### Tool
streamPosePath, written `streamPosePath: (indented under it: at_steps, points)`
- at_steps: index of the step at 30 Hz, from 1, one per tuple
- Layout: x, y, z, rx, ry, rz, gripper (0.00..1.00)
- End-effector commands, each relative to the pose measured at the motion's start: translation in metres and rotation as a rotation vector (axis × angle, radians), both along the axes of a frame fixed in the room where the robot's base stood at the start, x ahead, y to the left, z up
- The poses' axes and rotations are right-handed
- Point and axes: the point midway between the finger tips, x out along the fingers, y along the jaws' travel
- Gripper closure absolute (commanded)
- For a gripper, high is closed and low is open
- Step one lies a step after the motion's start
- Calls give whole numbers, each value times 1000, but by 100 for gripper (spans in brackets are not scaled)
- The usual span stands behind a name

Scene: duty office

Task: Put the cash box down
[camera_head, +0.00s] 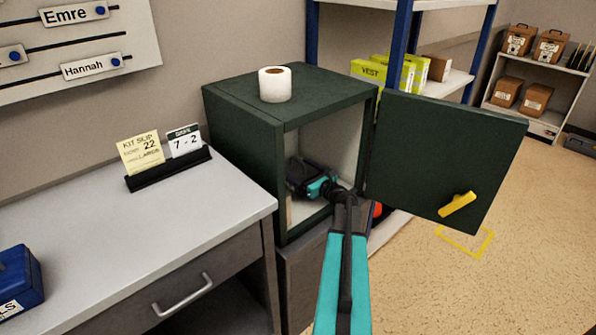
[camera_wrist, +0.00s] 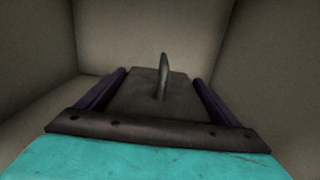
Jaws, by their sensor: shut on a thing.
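The dark grey cash box (camera_wrist: 135,97) has a raised handle on its top and sits between the two fingers of my gripper (camera_wrist: 160,80) in the wrist view. My gripper is shut on it. In the head view my gripper (camera_head: 305,178) reaches through the open front of the dark green safe (camera_head: 235,115). There the box is hard to tell from the dark gripper. Pale inner walls surround it in the wrist view. I cannot tell whether the box touches the safe's floor.
The safe's door (camera_head: 440,150), with a yellow handle (camera_head: 458,204), stands open to the right of my arm. A white roll (camera_head: 275,84) stands on the safe. A desk (camera_head: 150,225) at left holds a slip holder (camera_head: 168,170) and a blue box (camera_head: 18,280). Floor is free at right.

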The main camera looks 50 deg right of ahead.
Motion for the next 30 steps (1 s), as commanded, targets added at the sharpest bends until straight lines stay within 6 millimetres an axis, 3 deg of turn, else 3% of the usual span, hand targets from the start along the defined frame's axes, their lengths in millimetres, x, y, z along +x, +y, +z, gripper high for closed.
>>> streamPosePath:
  at_steps: [7,8,10,22,30]
  points:
    - [0,0,-1,1,-4,0,66]
    - [0,0,-3,0,0,0,11]
    - [0,0,-2,0,0,0,0]
    - [-1,0,1,1,0,-1,0]
    - [-29,2,0,1,0,-3,0]
